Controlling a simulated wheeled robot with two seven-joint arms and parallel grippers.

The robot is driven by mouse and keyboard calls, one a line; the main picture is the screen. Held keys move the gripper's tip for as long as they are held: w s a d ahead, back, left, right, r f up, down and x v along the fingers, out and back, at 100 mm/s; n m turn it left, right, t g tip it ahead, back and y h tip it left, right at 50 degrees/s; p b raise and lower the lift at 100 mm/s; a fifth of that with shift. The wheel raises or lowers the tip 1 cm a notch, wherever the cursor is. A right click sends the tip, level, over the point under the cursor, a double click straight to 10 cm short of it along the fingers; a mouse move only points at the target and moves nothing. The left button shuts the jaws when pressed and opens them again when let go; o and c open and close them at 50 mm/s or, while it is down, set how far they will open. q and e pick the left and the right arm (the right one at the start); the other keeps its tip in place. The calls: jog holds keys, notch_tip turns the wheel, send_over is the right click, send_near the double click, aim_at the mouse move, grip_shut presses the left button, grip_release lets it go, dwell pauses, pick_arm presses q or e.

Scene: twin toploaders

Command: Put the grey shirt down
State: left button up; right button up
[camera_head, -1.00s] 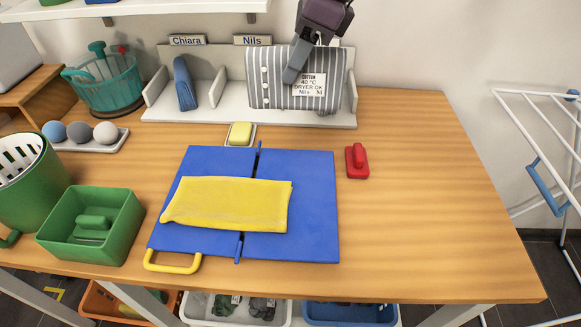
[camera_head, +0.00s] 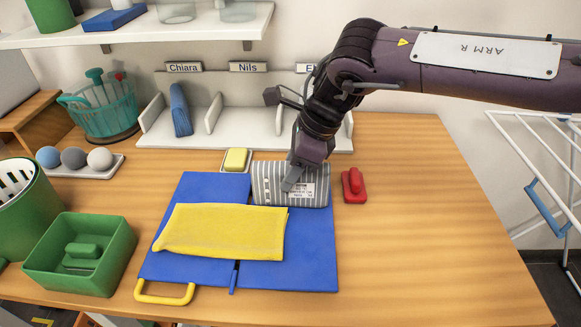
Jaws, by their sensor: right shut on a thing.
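The grey shirt (camera_head: 265,188), a folded striped bundle with white buttons and a white label, hangs upright at the back right of the blue folding board (camera_head: 310,250). My right gripper (camera_head: 291,180) reaches down from above and is shut on it. The shirt overlaps the board's back edge in the view; I cannot tell whether its lower edge touches the board. A folded yellow cloth (camera_head: 220,232) lies across the board's left and middle part. My left gripper is not in view.
The white divided rack (camera_head: 235,142) behind holds a blue folded item (camera_head: 181,110) under the Chiara label. A yellow sponge (camera_head: 236,158) and a red brush (camera_head: 354,186) flank the shirt. The table's right side (camera_head: 430,220) is clear.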

jog(key=o, duration=1.1)
jog(key=shift+f, duration=0.1)
